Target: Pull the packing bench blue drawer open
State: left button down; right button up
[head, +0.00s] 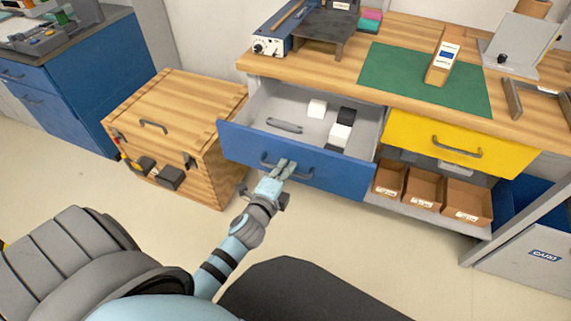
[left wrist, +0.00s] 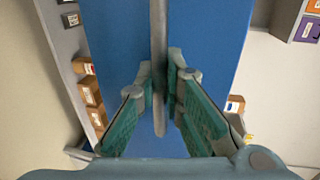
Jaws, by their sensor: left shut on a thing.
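The blue drawer (head: 300,165) of the packing bench is pulled out, and its inside shows in the head view. White and black blocks (head: 340,134) and a loose grey handle-like piece (head: 284,126) lie in it. My left gripper (head: 284,168) is at the drawer front, shut on the grey bar handle (head: 272,166). In the left wrist view the handle (left wrist: 158,60) runs between the fingers (left wrist: 160,85) against the blue front. My right gripper is not in view.
The bench top (head: 330,72) holds a green mat (head: 400,80) and several tools. A yellow drawer (head: 450,140) is shut at the right, above cardboard bins (head: 424,186). A wooden chest (head: 160,110) stands close at the left. The floor in front is clear.

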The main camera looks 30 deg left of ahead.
pick_arm(q)
jog(key=shift+s, duration=0.2)
jog(key=c, duration=2)
grip_release()
jog(key=shift+o, duration=0.2)
jog(key=v, duration=1.2)
